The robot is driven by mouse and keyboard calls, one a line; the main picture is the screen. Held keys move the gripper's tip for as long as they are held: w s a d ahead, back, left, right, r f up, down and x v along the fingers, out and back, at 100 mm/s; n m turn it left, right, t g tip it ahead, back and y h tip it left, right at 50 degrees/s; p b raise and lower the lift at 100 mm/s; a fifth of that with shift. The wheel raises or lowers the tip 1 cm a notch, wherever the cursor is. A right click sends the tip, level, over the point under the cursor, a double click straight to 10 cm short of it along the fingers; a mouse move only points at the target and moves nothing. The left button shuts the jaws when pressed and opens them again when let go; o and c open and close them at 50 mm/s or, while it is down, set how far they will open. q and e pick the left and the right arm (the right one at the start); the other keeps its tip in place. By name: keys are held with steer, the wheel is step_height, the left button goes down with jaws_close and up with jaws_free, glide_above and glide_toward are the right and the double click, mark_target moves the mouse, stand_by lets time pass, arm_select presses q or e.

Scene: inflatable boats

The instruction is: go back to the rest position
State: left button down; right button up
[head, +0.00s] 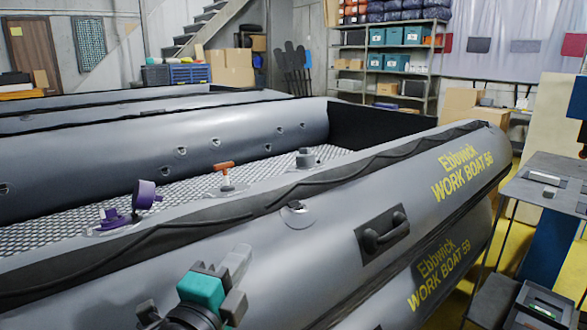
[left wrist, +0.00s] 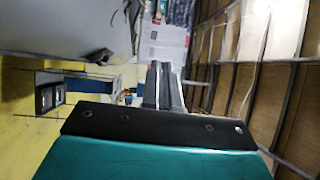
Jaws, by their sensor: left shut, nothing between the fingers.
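My left gripper (head: 238,262) has a teal body and grey fingers. It is low in the head view, in front of the near side of the grey inflatable boat (head: 340,235), and holds nothing. In the left wrist view its fingers (left wrist: 165,86) are together, beyond the teal body and a black plate. I cannot tell how far it is from the boat's side. My right gripper does not show in either view.
On the boat are a purple clamp-like part (head: 146,194), an orange-handled part (head: 225,172) and a grey fitting (head: 305,158). A black handle (head: 384,234) is on its side. A grey table (head: 550,170) stands at right. Shelves (head: 389,48) and cardboard boxes (head: 231,66) are behind.

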arm_select(q)
steer(key=s+a+f+n+g+y, duration=0.4)
steer(key=a+f+n, duration=0.2)
steer(key=f+n, duration=0.3)
steer(key=s+a+f+n+g+y, duration=0.1)
steer(key=s+a+f+n+g, duration=0.2)
steer(key=s+f+n+g, duration=0.5)
steer(key=s+a+f+n+g+y, duration=0.1)
steer(key=s+a+f+n+g, duration=0.15)
steer(key=s+f, duration=0.7)
steer(key=w+d+f+t+h, duration=0.2)
steer(key=w+f+t, duration=0.2)
steer(key=t, duration=0.3)
steer(key=shift+f+m, duration=0.35)
steer(key=shift+f, duration=0.55)
